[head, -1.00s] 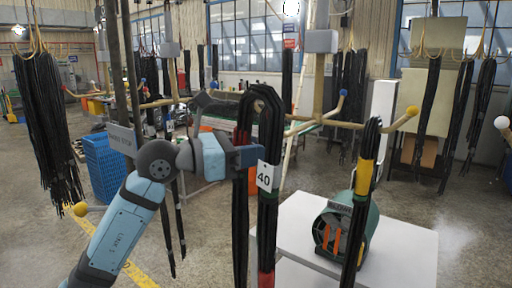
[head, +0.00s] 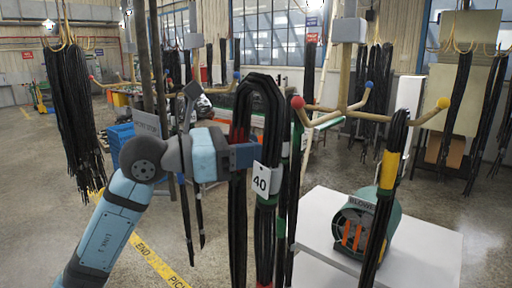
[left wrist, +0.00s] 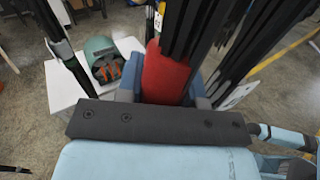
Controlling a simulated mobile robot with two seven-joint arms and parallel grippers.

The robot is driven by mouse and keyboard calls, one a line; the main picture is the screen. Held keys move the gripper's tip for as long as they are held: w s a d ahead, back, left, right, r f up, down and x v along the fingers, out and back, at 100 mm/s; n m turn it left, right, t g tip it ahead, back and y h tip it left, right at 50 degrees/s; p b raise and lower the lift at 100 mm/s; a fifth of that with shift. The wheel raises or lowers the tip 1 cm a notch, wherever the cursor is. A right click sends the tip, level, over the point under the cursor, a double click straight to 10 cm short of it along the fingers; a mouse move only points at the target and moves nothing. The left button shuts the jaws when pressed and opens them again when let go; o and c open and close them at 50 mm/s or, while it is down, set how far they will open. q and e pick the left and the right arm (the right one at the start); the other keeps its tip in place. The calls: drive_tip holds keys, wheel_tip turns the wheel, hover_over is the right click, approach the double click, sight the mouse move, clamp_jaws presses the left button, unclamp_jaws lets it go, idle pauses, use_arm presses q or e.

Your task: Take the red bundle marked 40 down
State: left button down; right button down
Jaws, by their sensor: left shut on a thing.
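The bundle marked 40 (head: 270,115) is a looped set of black hoses with a white tag (head: 261,180). It hangs upright from my left gripper (head: 241,155), which is shut on its left strand. In the left wrist view a red band (left wrist: 165,75) sits between the blue jaws of my left gripper (left wrist: 168,95). The loop's top is left of the peg with the red ball (head: 297,102) and looks clear of it. The bundle's lower end is cut off by the frame. My right gripper is not in view.
A yellow-banded bundle (head: 388,170) hangs at right near a yellow-tipped peg (head: 443,103). A green-banded hose (head: 281,228) hangs close behind bundle 40. A green blower (head: 365,235) stands on a white table (head: 425,262). Open floor lies at left.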

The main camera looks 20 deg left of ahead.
use_arm(q)
drive_tip(key=shift+s+a+b, duration=0.2)
drive_tip(key=shift+s+a, duration=0.15)
drive_tip(key=shift+s, duration=0.55)
drive_tip(key=shift+s+a+b, duration=0.25)
drive_tip(key=shift+s+a, duration=0.05)
drive_tip(key=shift+s, duration=0.65)
drive_tip(key=shift+s+a+b, duration=0.2)
drive_tip(key=shift+s+a, duration=0.15)
drive_tip(key=shift+s, duration=0.55)
drive_tip(key=shift+r, duration=0.1)
